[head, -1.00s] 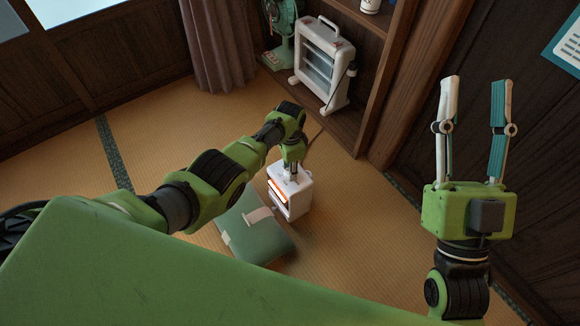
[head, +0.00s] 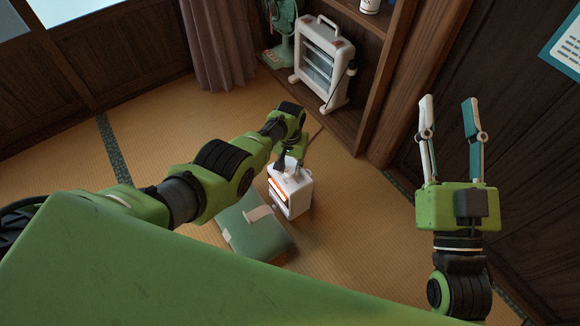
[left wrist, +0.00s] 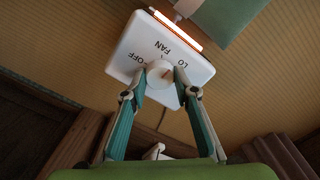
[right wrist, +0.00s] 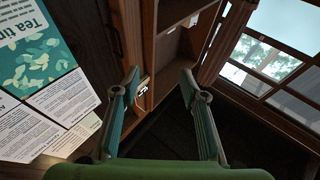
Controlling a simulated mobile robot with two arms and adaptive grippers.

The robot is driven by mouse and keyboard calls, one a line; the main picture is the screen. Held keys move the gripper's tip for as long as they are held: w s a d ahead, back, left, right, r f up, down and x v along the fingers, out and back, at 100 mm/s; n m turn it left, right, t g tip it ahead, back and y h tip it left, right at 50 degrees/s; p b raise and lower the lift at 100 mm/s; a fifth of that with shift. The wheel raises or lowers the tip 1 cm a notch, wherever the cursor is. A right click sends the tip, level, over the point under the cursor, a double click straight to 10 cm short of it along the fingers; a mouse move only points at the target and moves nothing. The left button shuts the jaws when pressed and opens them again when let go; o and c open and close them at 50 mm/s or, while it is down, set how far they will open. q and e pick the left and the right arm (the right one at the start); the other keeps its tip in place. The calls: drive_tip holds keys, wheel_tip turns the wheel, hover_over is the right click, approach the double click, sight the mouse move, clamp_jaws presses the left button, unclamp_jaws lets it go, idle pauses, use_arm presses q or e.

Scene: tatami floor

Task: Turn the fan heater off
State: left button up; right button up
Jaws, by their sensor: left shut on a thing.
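The small white fan heater (head: 294,196) stands on the tatami, its front glowing orange. In the left wrist view its white top (left wrist: 128,45) shows the labels OFF, FAN and LO around a round white knob (left wrist: 159,72). A small reddish mark shows on the knob; I cannot tell which label it points at. My left gripper (left wrist: 161,78) points down at the heater top, with its fingers shut on the knob from both sides. My right gripper (head: 448,102) is raised at the right, open and empty; it also shows in the right wrist view (right wrist: 160,80).
A green cushion-like item (head: 255,228) lies just left of and in front of the heater. A larger white heater (head: 324,65) and a green fan (head: 282,35) stand in the wooden alcove behind. Tatami right of the heater is clear.

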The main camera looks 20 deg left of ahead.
use_arm(q)
drive_tip(key=n, duration=0.4)
drive_tip(key=shift+n, duration=0.3)
drive_tip(key=n, duration=1.4)
drive_tip(key=shift+n, duration=0.3)
drive_tip(key=o, duration=1.1)
drive_tip(key=shift+w+r, duration=0.1)
drive_tip(key=shift+r, duration=0.05)
